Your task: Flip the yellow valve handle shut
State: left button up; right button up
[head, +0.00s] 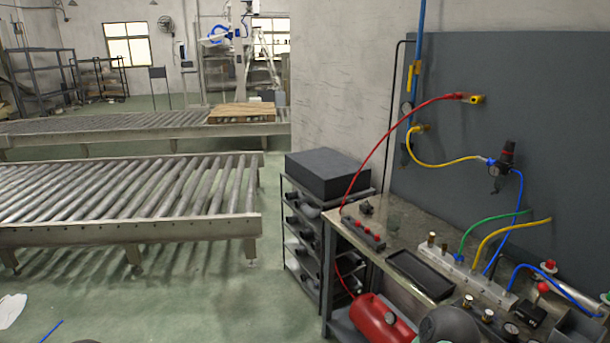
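The yellow valve handle (408,78) is on the blue vertical pipe (420,35) at the upper right, in front of the dark grey panel's left edge. It looks upright, roughly in line with the pipe, and is small in the picture. Neither of my grippers can be made out in the head view. A rounded grey part at the bottom edge, right of the middle, may belong to my arm.
A workbench (375,255) below the panel holds a black tray (419,273) and a white manifold (465,279) with coloured hoses. A red tank (380,320) is under it. A shelf with a black box (327,172) and a roller conveyor (130,230) stand left. Green floor is open in front.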

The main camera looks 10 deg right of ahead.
aim_at(411, 78)
jog(key=i+z, duration=0.4)
jog(key=i, duration=0.15)
jog(key=i+j+z, duration=0.3)
jog(key=i+z, duration=0.15)
jog(key=i+j+z, duration=0.4)
jog(key=i, duration=0.15)
